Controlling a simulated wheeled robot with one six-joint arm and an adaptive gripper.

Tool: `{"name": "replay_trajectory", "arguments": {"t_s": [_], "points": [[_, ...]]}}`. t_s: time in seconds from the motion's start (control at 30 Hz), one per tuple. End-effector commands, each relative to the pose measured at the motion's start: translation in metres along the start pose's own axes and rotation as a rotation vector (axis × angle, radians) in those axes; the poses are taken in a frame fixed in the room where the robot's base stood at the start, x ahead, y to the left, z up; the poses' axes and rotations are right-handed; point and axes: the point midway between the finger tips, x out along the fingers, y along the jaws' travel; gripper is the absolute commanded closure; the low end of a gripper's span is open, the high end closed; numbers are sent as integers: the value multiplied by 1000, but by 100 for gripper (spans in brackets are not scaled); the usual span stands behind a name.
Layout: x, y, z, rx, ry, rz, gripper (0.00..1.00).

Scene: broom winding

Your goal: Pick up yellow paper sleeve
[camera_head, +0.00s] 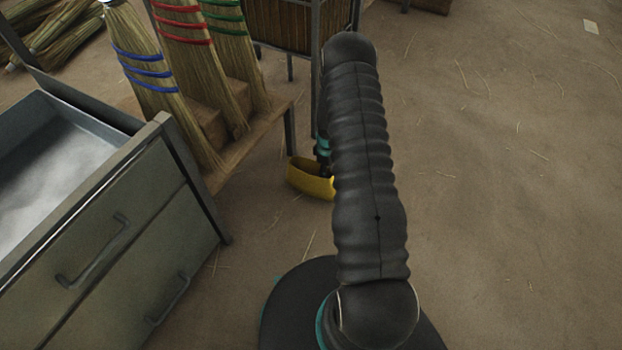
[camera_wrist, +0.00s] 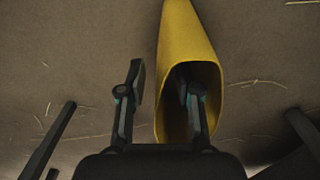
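The yellow paper sleeve (camera_head: 308,179) is low over or on the floor in the head view, partly hidden behind my arm. In the wrist view the yellow sleeve (camera_wrist: 186,45) is a hollow, tapering tube with its open mouth facing me. My gripper (camera_wrist: 161,84) is open around the sleeve's left wall. Its right finger is inside the mouth, and its left finger is outside to the left. A gap shows between the left finger and the wall. In the head view my gripper is mostly hidden behind the arm.
A grey cabinet (camera_head: 120,235) with an open drawer (camera_head: 62,190) stands at the left. A wooden bench (camera_head: 262,125) holds brooms with blue, red and green bindings. A dark-framed wooden crate (camera_head: 283,25) stands behind.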

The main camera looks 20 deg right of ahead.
Motion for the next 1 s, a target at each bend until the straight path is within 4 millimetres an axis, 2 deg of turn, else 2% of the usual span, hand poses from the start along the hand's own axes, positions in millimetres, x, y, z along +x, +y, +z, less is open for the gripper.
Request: {"name": "replay_trajectory", "arguments": {"t_s": [0.1,0.2,0.43,0.47,0.5,0.6,1.0], "points": [[20,-3,2,0,-1,-2,67],[30,-3,2,0,-1,-1,67],[32,-2,2,0,0,0,67],[32,-2,2,0,0,0,69],[32,-2,2,0,0,0,79],[32,-2,2,0,0,0,100],[32,-2,2,0,0,0,100]]}}
